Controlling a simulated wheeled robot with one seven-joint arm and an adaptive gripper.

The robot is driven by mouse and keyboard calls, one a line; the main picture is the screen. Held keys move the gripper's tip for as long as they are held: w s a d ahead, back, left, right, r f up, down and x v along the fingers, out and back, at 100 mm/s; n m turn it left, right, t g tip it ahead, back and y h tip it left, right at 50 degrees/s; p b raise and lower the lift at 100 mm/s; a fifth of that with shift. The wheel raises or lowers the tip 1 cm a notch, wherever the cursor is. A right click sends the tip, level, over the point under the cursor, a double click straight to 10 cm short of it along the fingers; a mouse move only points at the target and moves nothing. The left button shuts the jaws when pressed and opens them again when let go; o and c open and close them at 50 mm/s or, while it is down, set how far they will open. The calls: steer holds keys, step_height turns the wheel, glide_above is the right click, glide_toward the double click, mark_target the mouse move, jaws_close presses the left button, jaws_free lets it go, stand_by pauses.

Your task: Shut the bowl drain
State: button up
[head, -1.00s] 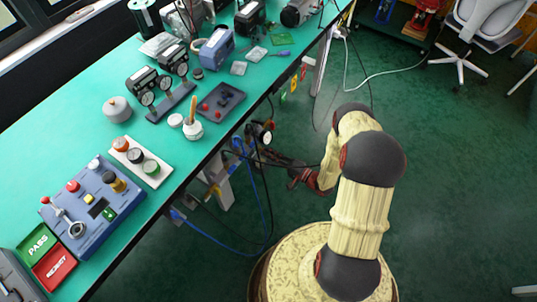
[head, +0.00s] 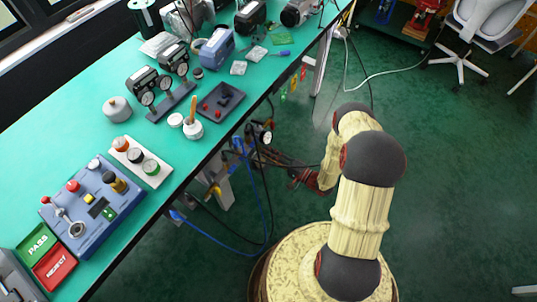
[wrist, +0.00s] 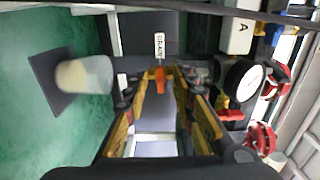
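In the wrist view, a small orange lever (wrist: 161,79) hangs below a white tag that reads "DRAIN" (wrist: 159,46). I take it for the bowl drain handle. My gripper (wrist: 158,92) has its two yellow-and-dark fingers apart, one on each side of the lever. I see a gap on both sides of the lever, and cannot tell how far ahead of the fingertips it is. In the head view, my reddish wrist (head: 303,178) is low beside the bench edge; the fingers and lever cannot be made out there.
In the wrist view, a round gauge (wrist: 242,82), a box marked "A" (wrist: 238,29) and red fittings (wrist: 262,138) stand close on the right. A pale cylinder (wrist: 84,76) is left. In the head view, blue hoses (head: 266,190) hang under the green bench (head: 70,125).

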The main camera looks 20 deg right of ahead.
steer(key=v, duration=1.2)
stand_by(0.6)
